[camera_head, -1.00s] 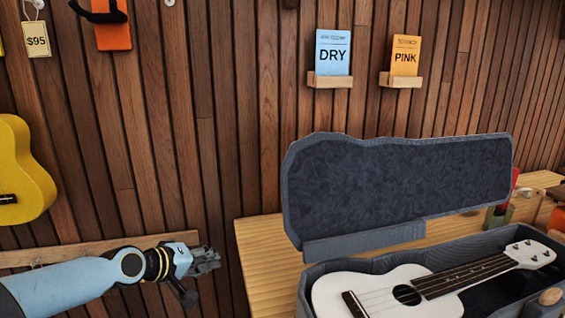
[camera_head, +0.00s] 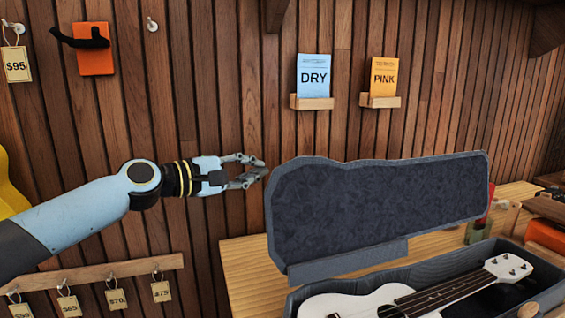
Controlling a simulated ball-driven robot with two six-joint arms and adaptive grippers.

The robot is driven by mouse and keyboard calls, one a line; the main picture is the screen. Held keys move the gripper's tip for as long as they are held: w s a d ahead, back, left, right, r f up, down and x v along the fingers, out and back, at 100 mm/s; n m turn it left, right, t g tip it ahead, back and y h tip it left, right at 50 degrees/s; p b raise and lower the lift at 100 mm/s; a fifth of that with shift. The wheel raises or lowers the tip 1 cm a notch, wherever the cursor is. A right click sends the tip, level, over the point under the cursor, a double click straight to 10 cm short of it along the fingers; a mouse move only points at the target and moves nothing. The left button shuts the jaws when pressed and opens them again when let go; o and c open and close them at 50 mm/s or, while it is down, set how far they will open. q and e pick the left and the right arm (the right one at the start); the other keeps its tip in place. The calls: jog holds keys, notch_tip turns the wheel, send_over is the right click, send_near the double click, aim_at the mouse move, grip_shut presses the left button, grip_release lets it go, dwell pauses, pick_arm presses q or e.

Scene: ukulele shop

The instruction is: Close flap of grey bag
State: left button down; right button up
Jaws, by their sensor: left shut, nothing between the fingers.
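The grey bag is an open case (camera_head: 434,272) on a wooden table, at the lower right. Its flap (camera_head: 380,207) stands upright at the back, with its dark blue patterned lining facing me. A white ukulele (camera_head: 420,298) lies in the case body; its lower part is cut off by the picture edge. My left gripper (camera_head: 262,172) is shut and empty, just left of the flap's upper left corner. I cannot tell whether it touches the flap. My right gripper is not in view.
The wooden table (camera_head: 243,262) has bare room left of the case. A red and green object (camera_head: 479,230) and an orange item (camera_head: 545,235) stand behind the case at right. Two card holders (camera_head: 313,102) hang on the wall above. A tag rail (camera_head: 105,275) is lower left.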

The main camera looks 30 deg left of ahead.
pick_arm(q)
jog(key=w+d+p, duration=0.3)
jog(key=d, duration=0.2)
jog(key=shift+d+r, duration=0.2)
dwell(0.4)
